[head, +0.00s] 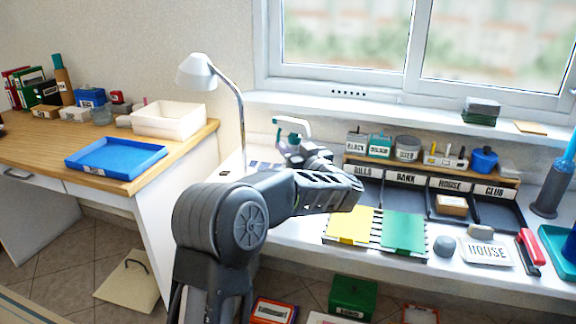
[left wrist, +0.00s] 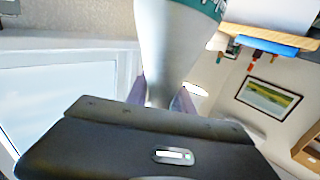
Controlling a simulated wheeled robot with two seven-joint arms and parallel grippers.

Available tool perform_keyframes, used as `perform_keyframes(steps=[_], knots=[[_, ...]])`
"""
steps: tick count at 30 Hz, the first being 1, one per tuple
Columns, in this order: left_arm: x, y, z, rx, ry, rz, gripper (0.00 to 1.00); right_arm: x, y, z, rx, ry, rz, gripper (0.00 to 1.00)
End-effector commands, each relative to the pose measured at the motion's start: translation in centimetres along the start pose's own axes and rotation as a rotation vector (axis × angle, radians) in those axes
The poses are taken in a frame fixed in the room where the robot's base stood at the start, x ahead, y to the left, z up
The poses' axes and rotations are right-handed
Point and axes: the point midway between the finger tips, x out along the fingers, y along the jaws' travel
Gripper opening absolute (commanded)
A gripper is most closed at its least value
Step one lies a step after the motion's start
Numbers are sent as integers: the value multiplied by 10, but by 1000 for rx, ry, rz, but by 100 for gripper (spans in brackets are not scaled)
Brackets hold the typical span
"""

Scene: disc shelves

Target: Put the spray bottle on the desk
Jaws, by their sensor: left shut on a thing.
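The spray bottle shows its white and teal head (head: 291,124) above my left gripper (head: 308,157) in the head view. The gripper and forearm hide most of its body. In the left wrist view its pale grey body (left wrist: 172,50) runs between the two fingers of my left gripper (left wrist: 160,98), which is shut on it. A teal collar shows at the top of that view. The bottle is over the back left part of the white desk (head: 300,237), near the lamp; whether it touches the top cannot be told. My right gripper is not in view.
A white lamp (head: 197,72) stands left of the bottle. A wooden-topped desk (head: 190,144) holds a blue tray (head: 117,157) and white bin (head: 168,119).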

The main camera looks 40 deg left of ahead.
Motion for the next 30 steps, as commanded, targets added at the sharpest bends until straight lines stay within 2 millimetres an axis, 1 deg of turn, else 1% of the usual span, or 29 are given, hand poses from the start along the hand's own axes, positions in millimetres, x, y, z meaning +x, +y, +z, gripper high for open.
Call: perform_keyframes(steps=[1,4,7,15,17,26,30], knots=[[0,0,-3,-2,4,0,0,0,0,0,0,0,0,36],[0,0,-3,-2,3,0,0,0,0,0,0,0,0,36],[0,0,3,-1,3,0,0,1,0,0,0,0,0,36],[0,1,42,1,2,-1,0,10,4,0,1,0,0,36],[0,2,47,-1,3,-1,0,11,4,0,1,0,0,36],[0,2,48,-2,3,0,0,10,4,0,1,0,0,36],[0,2,52,0,2,0,0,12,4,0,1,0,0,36]])
